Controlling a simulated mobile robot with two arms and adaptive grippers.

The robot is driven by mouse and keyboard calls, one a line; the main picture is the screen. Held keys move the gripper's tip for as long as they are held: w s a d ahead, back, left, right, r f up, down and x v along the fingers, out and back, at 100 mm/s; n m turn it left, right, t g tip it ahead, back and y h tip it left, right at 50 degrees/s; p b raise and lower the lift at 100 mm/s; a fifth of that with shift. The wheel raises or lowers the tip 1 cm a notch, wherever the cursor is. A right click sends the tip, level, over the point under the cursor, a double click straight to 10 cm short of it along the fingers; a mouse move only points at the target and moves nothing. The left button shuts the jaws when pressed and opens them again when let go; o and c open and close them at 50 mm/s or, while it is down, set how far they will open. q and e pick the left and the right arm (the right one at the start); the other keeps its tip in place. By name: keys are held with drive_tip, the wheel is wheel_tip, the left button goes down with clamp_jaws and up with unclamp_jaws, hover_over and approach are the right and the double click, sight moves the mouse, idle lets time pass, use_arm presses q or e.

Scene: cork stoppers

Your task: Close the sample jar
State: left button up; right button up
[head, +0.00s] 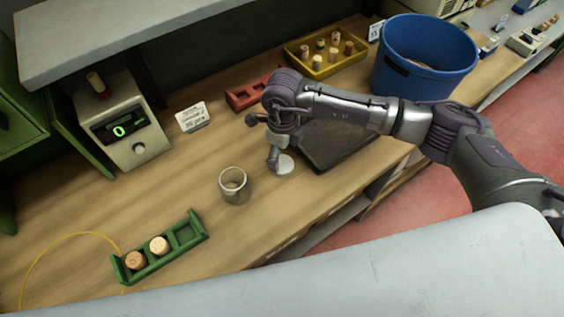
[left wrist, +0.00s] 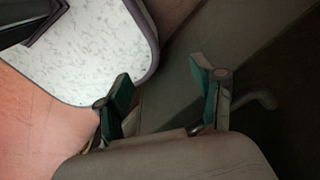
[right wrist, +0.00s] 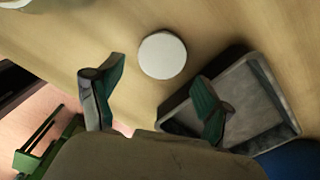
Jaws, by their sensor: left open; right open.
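The sample jar (head: 234,186) is a clear, open-topped glass standing upright on the wooden bench. A round white lid (head: 285,165) lies flat on the bench to the right of the jar; it also shows in the right wrist view (right wrist: 162,55). My right gripper (head: 274,160) is over the bench beside the lid, and in the head view it covers part of the lid's edge. In the right wrist view its two fingers (right wrist: 156,92) are apart with nothing between them. My left gripper (left wrist: 162,95) is open and empty, away from the bench objects.
A dark tray (head: 340,146) lies right of the lid. A green rack (head: 187,236) with two corks stands front left. A red rack (head: 240,98), a yellow tray (head: 318,71) of corks and a blue bin (head: 424,50) stand behind.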

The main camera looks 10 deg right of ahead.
sight(283, 164)
wheel_tip(283, 164, down, 4)
drive_tip(key=shift+d+r+p, duration=0.1)
drive_tip(key=shift+r+p, duration=0.05)
drive_tip(key=shift+p, duration=0.75)
drive_tip(key=shift+f, duration=0.5)
drive_tip(key=c, duration=0.5)
drive_tip(key=shift+r, duration=0.1)
